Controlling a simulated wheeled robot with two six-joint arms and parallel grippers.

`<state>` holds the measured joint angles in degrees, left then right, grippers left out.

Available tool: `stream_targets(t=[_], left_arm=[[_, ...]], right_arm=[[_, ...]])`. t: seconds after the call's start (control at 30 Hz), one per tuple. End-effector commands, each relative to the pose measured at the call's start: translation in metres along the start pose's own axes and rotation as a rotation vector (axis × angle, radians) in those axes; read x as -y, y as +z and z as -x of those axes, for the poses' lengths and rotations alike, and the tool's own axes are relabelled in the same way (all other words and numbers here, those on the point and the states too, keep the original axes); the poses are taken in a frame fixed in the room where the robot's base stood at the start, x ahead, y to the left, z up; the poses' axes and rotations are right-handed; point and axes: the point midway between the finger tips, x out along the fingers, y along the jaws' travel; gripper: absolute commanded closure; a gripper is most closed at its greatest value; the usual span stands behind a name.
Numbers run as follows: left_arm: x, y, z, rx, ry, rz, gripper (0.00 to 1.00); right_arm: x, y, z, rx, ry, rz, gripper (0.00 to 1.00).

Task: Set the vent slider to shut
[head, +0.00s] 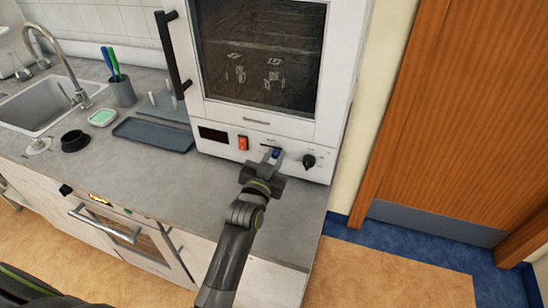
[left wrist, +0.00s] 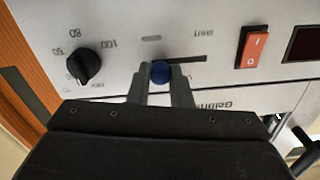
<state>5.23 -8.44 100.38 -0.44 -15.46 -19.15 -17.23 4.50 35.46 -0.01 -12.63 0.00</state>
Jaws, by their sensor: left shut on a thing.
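The vent slider has a round blue knob (left wrist: 161,72), which also shows in the head view (head: 276,154) on the white front panel of the oven-like cabinet. In the left wrist view, which sees the panel upside down, a dark slot (left wrist: 190,60) runs to the right from the knob. A small upside-down label (left wrist: 203,33), seemingly "SHUT", is near that slot's right part. The knob is at the visible slot's left end. My left gripper (head: 273,157) is at the panel with its fingers (left wrist: 162,80) closed on either side of the knob. My right gripper is out of view.
A black dial (head: 309,160) and a red rocker switch (head: 243,142) flank the slider. The cabinet door handle (head: 173,53) stands out above left. A blue-grey tray (head: 153,134), a pen cup (head: 122,92) and a sink (head: 40,105) lie left. The counter before the panel is clear.

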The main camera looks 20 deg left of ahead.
Motion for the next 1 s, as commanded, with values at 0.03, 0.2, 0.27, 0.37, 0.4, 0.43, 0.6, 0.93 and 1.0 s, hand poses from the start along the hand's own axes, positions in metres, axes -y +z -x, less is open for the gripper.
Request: stream_targets(t=[0.03,0.2,0.27,0.37,0.4,0.43,0.6,0.93,1.0], left_arm=[[0.002,0.001,0.000,0.001,0.000,-0.002,1.00],[0.024,0.005,-0.001,0.001,0.000,-0.007,1.00],[0.032,0.007,-0.001,0.001,0.000,-0.007,1.00],[0.043,0.009,-0.001,0.002,0.001,-0.005,1.00],[0.046,0.009,-0.001,0.002,0.001,-0.004,1.00],[0.047,0.010,-0.001,0.002,0.001,-0.003,1.00],[0.049,0.010,-0.001,0.001,0.001,-0.003,1.00],[0.049,0.009,-0.001,-0.001,0.000,-0.003,0.59],[0.049,0.009,-0.001,-0.001,0.000,-0.002,0.59]], right_arm=[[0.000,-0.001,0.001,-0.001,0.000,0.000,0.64],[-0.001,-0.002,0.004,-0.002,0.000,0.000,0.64],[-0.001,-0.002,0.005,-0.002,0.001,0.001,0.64],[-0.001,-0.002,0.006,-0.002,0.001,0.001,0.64],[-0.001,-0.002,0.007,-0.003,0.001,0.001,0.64],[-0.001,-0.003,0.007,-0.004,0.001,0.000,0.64],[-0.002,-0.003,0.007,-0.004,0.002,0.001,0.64],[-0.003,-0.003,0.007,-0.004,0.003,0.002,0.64],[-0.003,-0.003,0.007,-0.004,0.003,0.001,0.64]])
